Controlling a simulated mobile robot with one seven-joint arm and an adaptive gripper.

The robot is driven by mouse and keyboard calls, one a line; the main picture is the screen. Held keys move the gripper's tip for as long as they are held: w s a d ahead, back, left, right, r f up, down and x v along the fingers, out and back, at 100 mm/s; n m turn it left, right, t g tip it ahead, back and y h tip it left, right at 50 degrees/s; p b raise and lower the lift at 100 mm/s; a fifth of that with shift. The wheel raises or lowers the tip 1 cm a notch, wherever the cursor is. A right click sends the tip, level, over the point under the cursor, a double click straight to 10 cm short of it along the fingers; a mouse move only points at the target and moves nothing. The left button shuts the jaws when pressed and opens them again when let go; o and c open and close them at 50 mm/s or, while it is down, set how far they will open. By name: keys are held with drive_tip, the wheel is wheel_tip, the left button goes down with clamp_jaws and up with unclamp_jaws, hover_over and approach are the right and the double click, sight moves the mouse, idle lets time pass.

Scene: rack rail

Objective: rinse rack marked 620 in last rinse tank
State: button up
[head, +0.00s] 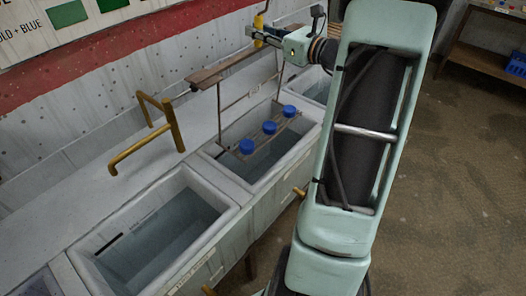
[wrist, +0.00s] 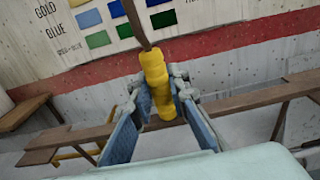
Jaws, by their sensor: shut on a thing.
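My gripper (head: 260,34) is shut on the yellow handle (wrist: 158,88) of a rack, and the wrist view shows the handle between both fingers (wrist: 163,105). The rack has a brown top bar (head: 222,70), thin uprights and a lower bar carrying blue round pieces (head: 269,127). It hangs over the middle tank (head: 228,169), with the blue pieces within its opening. I cannot tell if they touch the liquid. No 620 mark is readable. A nearer tank (head: 232,207) holds liquid and no rack. A farther tank (head: 322,80) is partly hidden by my arm.
A yellow bracket (head: 172,125) stands on the ledge left of the tanks. The wall has a red band (head: 120,42) and a colour chart (head: 70,14). A shelf (head: 480,58) with a blue bin (head: 516,65) stands at right. The floor between is clear.

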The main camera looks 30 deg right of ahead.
drive_tip(key=shift+r, duration=0.1)
clamp_jaws()
drive_tip(key=shift+r+p, duration=0.1)
drive_tip(key=shift+p, duration=0.5)
wheel_tip(320, 180, down, 19)
drive_tip(key=b, duration=1.4)
drive_tip(key=shift+r, duration=0.15)
drive_tip(key=shift+s, duration=0.1)
drive_tip(key=shift+s+d, duration=0.3)
drive_tip(key=shift+s, duration=0.35)
drive_tip(key=shift+w, duration=0.1)
